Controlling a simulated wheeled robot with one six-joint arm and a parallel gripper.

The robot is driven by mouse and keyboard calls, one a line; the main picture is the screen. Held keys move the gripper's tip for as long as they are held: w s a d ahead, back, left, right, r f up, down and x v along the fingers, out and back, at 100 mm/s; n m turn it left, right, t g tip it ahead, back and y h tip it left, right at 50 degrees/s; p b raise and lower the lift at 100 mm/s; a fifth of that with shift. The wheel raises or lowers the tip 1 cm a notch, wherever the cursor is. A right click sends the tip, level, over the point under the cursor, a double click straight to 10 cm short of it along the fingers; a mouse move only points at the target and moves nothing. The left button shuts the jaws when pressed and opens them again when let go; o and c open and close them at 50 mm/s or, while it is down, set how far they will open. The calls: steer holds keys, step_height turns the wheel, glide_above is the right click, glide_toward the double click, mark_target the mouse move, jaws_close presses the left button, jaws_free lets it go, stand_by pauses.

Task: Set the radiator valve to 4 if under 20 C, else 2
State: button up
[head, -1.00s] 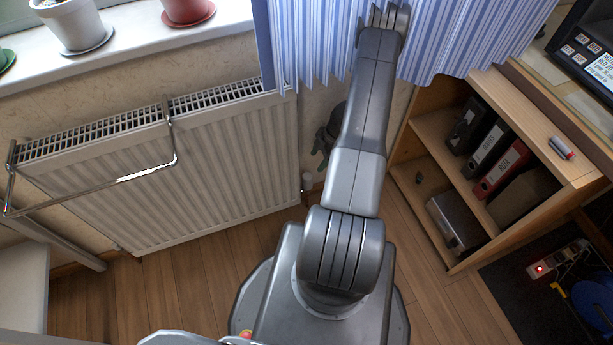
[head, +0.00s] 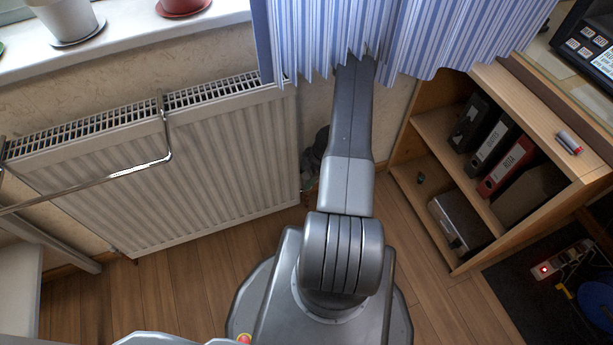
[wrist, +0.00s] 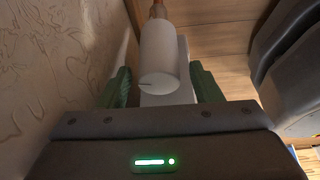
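The radiator (head: 190,165) is cream white and stands against the wall at the left in the head view. In the wrist view the white cylindrical valve head (wrist: 159,58) has a copper-coloured pipe end beyond it and a short dark mark near its near rim. No number on it can be read. My gripper (wrist: 165,86) has its two green finger pads apart, one on each side of the valve head, with visible gaps. No thermometer reading is legible.
A striped blue curtain (head: 420,35) hangs over part of my arm. A chrome rail (head: 110,178) sticks out in front of the radiator. A wooden shelf (head: 440,128) with binders stands at the right. A power strip (head: 558,262) lies on the floor at right. Pots stand on the sill (head: 120,42).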

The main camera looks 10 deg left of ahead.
steer(key=c, duration=0.9)
steer(key=shift+c, duration=0.2)
steer(key=shift+m, duration=0.5)
steer(key=m+b, duration=0.1)
steer(key=m, duration=0.1)
steer(key=m+t+b, duration=0.1)
steer(key=b, duration=0.1)
steer(key=shift+a+f+m+t+y, duration=0.1)
steer(key=shift+f+m+t+y, duration=0.05)
steer(key=shift+m+t+y, duration=0.2)
steer(key=shift+m+t+b, duration=0.55)
steer(key=shift+m+b, duration=0.45)
steer(key=shift+m, duration=0.35)
